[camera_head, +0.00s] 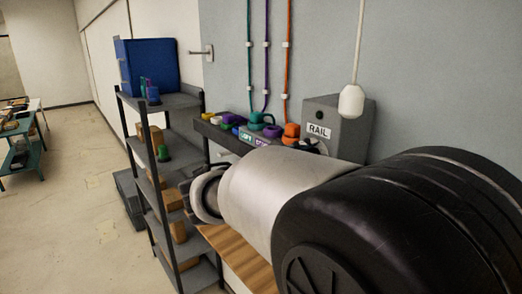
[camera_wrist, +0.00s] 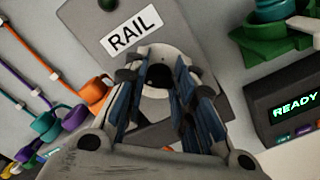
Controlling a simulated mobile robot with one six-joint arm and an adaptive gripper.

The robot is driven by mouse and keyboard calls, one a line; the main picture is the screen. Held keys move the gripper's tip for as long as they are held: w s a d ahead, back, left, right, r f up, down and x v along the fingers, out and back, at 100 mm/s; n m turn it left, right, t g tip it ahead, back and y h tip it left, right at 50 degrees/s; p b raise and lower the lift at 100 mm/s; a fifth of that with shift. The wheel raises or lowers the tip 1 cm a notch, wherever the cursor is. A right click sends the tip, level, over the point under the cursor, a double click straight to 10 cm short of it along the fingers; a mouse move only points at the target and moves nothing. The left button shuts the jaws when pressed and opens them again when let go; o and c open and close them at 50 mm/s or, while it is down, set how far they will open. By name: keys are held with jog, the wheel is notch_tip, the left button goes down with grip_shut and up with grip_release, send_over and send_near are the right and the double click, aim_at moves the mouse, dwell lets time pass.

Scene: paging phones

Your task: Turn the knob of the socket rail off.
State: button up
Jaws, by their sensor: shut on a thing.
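The socket rail's control is a grey box with a white RAIL label. It shows in the head view (camera_head: 352,112) on the wall side, and in the wrist view (camera_wrist: 190,22) behind my fingers. A dark knob (camera_wrist: 160,75) on a pale round dial sits below the label. My gripper (camera_wrist: 159,82) is shut on the knob, one blue-padded finger on each side. The fingers hide the knob's sides, so its pointing direction cannot be told. In the head view my arm covers most of the knob area.
A dark power strip (camera_head: 216,134) with coloured plugs lies left of the box; cables run up the wall. A white pendant (camera_head: 351,100) hangs before the box. A shelf rack (camera_head: 168,170) stands left. The wrist view shows a READY display (camera_wrist: 294,107) at right. Floor at left is open.

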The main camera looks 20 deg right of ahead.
grip_shut()
jog(key=o, duration=1.1)
grip_release()
jog(key=shift+c, duration=0.2)
jog(key=v, duration=1.2)
